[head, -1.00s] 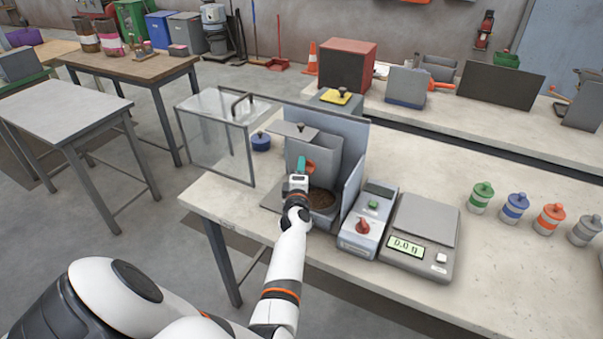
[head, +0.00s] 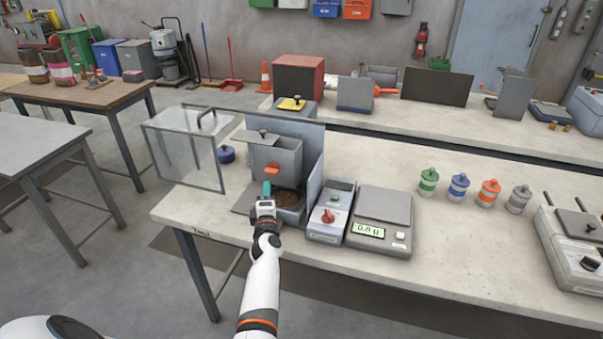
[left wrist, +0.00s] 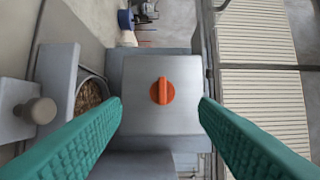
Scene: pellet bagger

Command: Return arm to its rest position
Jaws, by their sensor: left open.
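My left gripper (head: 267,188) is in front of the grey pellet bagger (head: 287,152). Its teal fingers are open and look empty. The bagger's orange knob (head: 272,168) shows just above the fingertips in the head view. In the left wrist view the orange knob (left wrist: 162,91) sits upright on a grey face, between and beyond the open fingers (left wrist: 158,108), apart from them. A round container of brown pellets (head: 289,199) stands low in the bagger, partly hidden by my gripper. Pellets (left wrist: 88,97) also show in the left wrist view. My right gripper is not in view.
A clear guard with a handle (head: 187,150) stands open left of the bagger. A control box with a red knob (head: 331,212) and a scale (head: 382,220) stand close on its right. Several lidded jars (head: 459,187) stand farther right. Floor in front of the bench is free.

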